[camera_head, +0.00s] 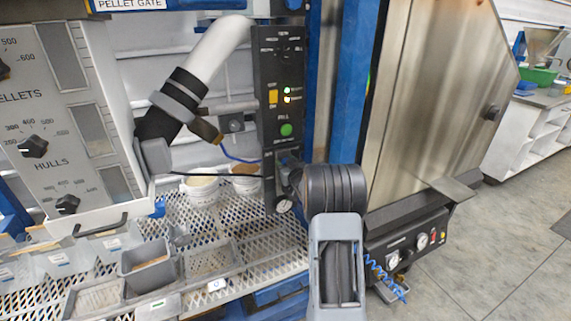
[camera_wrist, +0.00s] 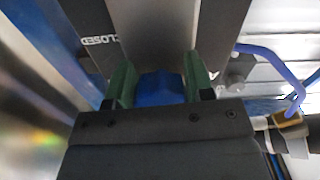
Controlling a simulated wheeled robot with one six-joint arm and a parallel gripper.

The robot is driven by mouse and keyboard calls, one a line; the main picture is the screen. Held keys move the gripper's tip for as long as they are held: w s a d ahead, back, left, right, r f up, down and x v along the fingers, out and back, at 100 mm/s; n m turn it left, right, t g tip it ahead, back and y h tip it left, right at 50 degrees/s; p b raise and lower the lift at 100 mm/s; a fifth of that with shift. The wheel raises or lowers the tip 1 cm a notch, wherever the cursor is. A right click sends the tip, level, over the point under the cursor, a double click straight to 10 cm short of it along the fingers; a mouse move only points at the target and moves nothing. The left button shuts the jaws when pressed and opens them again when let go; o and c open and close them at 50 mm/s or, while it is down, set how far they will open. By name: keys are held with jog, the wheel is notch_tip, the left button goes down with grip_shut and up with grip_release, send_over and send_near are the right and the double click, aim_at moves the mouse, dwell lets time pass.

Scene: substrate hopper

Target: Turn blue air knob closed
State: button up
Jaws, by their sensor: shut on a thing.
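The blue air knob (camera_wrist: 160,89) sits between the two green fingers of my gripper (camera_wrist: 160,80) in the wrist view. The fingers are shut on its sides. Its lower part is hidden by the dark gripper body. A white CLOSED label (camera_wrist: 100,40) shows upside down on the dark panel to the left of the knob. In the head view my dark wrist reaches the lower part of the black control panel (camera_head: 264,95) and hides the knob there.
A round gauge (camera_head: 284,205) is just below my gripper. A green button (camera_head: 287,130) and lit lamps are above. A blue post (camera_head: 352,90) and a steel cabinet (camera_head: 430,90) stand to the right. Grey bins (camera_head: 147,285) and white buckets (camera_head: 201,196) are on the mesh shelf at left.

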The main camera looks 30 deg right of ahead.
jog(key=shift+a+r+m+p, duration=0.15)
jog(key=shift+m+p, duration=1.2)
jog(key=shift+m, duration=2.8)
jog(key=shift+a+r+m+p, duration=0.1)
jog(key=shift+m+p, duration=1.2)
jog(key=shift+m, duration=3.15)
jog(key=o, duration=0.9)
jog(key=shift+f, duration=0.1)
jog(key=shift+o, duration=0.2)
jog(key=s+a, duration=0.1)
jog(key=s, duration=1.2)
jog(key=shift+s+a, duration=0.3)
jog(key=shift+a, duration=0.05)
